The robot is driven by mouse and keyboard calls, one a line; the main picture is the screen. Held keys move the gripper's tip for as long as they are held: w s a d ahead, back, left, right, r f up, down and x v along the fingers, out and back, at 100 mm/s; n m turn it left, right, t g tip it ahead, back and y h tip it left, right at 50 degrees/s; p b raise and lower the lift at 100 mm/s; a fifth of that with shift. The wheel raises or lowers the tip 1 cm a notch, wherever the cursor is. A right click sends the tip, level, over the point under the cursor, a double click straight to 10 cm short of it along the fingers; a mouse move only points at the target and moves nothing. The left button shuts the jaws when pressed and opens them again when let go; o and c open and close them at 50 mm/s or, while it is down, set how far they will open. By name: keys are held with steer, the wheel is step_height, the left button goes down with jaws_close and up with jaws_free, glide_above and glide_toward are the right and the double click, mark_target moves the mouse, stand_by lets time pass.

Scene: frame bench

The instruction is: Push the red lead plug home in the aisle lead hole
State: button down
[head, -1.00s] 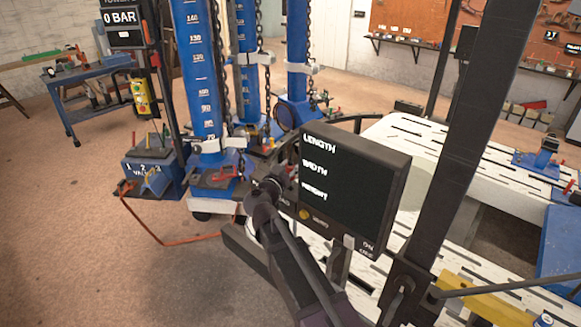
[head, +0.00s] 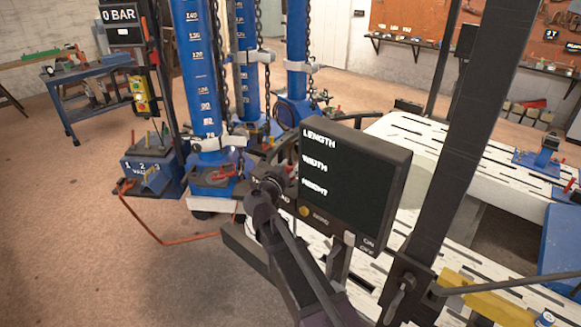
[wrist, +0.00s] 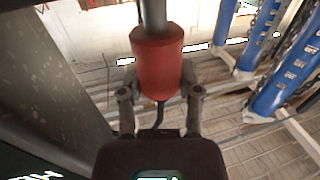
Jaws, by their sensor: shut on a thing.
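The red lead plug (wrist: 157,62) is in the middle of the wrist view. A grey metal shaft (wrist: 153,14) leads from it to the top edge, and a dark cable (wrist: 158,116) hangs from its near end. My gripper (wrist: 160,92) is shut on the plug, one finger on each side. In the head view my gripper (head: 270,186) is at the left side of the black display box (head: 354,183). The plug cannot be made out there. I cannot identify the aisle lead hole in either view, nor tell how deep the shaft sits.
A dark upright post (head: 456,150) stands right of the box. White slotted frame rails (head: 430,140) run behind and to the right. Blue towers (head: 196,70) with chains stand behind my gripper. An orange hose (head: 165,242) lies on the floor at left, where the floor is mostly clear.

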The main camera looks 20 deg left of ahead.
steer(key=shift+f+b, duration=1.4)
steer(key=shift+f, duration=0.05)
steer(key=shift+c, duration=1)
jaws_free()
steer(key=shift+s, duration=0.15)
steer(key=s+a, duration=0.1)
steer(key=s, duration=1)
steer(key=shift+s+a, duration=0.25)
steer(key=shift+s, duration=0.1)
